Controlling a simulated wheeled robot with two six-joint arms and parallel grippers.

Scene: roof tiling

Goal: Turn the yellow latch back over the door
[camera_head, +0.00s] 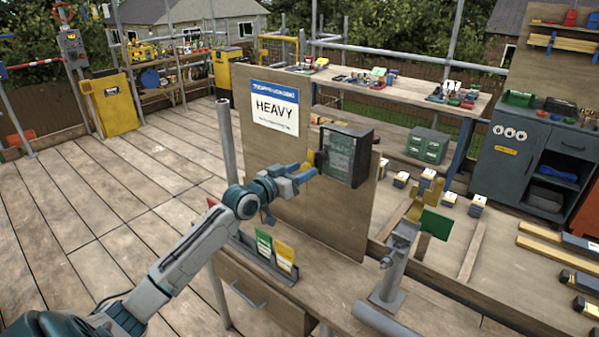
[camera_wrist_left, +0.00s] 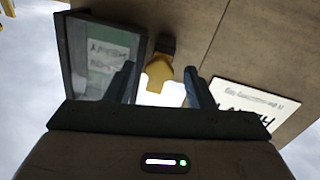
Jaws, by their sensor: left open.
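A dark box with a glass-fronted door (camera_head: 341,157) is mounted on the upright wooden board, and its door looks closed. The yellow latch (camera_head: 311,158) sits at the box's left edge, partly hidden by my gripper. In the left wrist view the latch (camera_wrist_left: 158,72) lies between my fingers, beside the door's frame (camera_wrist_left: 72,62) and not across the glass. My left gripper (camera_head: 306,173) is open at the latch, one finger on each side. Gaps show beside the latch, but I cannot tell whether either finger touches it. My right gripper is not in view.
A "HEAVY" sign (camera_head: 274,107) is fixed on the board left of the box. Green and yellow cards (camera_head: 283,255) stand in a holder below. A grey stand (camera_head: 388,285) with a yellow bracket rises at the right. Wooden floor is clear at left.

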